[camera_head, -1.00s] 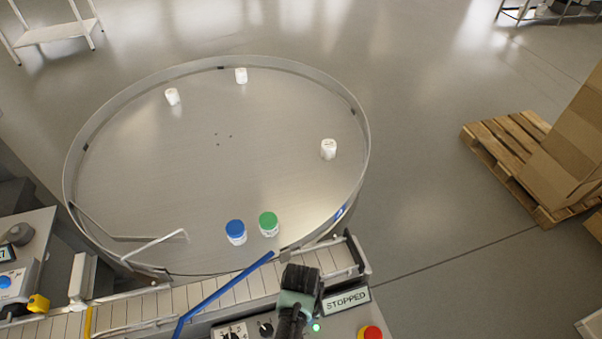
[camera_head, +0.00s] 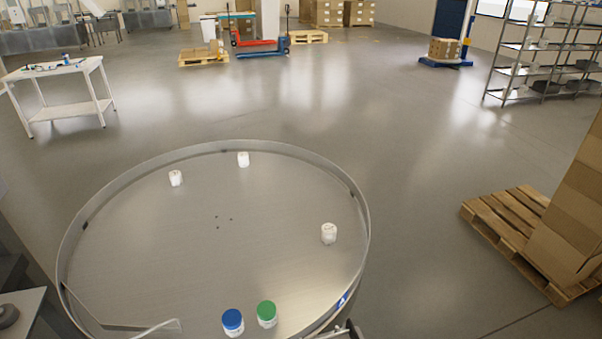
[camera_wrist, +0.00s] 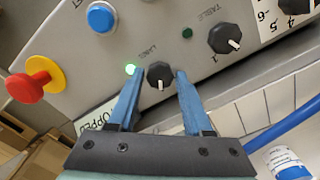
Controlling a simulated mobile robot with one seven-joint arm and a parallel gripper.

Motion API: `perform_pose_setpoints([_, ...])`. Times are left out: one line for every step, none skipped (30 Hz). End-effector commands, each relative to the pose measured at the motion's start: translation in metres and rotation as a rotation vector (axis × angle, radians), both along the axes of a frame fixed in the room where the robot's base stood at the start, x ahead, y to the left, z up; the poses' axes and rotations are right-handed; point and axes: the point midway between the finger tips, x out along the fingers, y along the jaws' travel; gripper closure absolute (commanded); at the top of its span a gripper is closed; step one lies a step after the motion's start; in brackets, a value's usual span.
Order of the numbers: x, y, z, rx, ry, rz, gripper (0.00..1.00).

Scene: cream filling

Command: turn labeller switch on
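In the wrist view, a grey control panel (camera_wrist: 78,62) carries a black rotary knob (camera_wrist: 159,75) with a white pointer mark. A lit green lamp (camera_wrist: 130,70) is beside this knob. A second black knob (camera_wrist: 225,38) has an unlit dark green lamp (camera_wrist: 187,32) near it. My gripper is outside the head view.
The panel also has a blue button (camera_wrist: 101,18) and a red emergency stop (camera_wrist: 28,88). In the head view, the round table (camera_head: 150,245) holds blue-lidded (camera_head: 232,321), green-lidded (camera_head: 266,314) and several white jars. A pallet (camera_head: 500,228) with boxes stands right.

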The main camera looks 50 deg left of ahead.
Motion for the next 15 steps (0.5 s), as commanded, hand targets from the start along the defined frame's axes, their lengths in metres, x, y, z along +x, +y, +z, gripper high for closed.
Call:
perform_pose_setpoints([-0.0001, 0.0, -0.0001, 0.0, 0.0, 0.0, 0.38])
perform_pose_setpoints([-0.0001, 0.0, -0.0001, 0.0, 0.0, 0.0, 0.33])
perform_pose_setpoints([-0.0001, 0.0, -0.0001, 0.0, 0.0, 0.0, 0.29])
perform_pose_setpoints([-0.0001, 0.0, -0.0001, 0.0, 0.0, 0.001, 0.29])
perform_pose_setpoints([-0.0001, 0.0, -0.0001, 0.0, 0.0, 0.001, 0.29])
perform_pose_setpoints([-0.0001, 0.0, -0.0001, 0.0, 0.0, 0.001, 0.29])
perform_pose_setpoints([-0.0001, 0.0, -0.0001, 0.0, 0.0, 0.001, 0.29])
perform_pose_setpoints([0.0, 0.0, -0.0001, 0.0, 0.0, 0.001, 0.29])
perform_pose_setpoints([0.0, 0.0, -0.0001, 0.0, 0.0, 0.001, 0.29])
perform_pose_setpoints([0.0, 0.0, 0.0, 0.0, 0.0, 0.001, 0.29])
perform_pose_setpoints([0.0, 0.0, 0.0002, 0.0, 0.0, 0.001, 0.29])
perform_pose_setpoints([0.0001, 0.0, 0.0008, 0.0, -0.001, 0.002, 0.29])
perform_pose_setpoints([0.0002, 0.0001, 0.0017, 0.0, -0.001, 0.002, 0.29])
perform_pose_setpoints([0.0002, 0.0002, 0.003, 0.0, -0.001, 0.002, 0.29])
perform_pose_setpoints([0.0005, 0.0004, 0.0057, 0.001, -0.002, 0.002, 0.29])
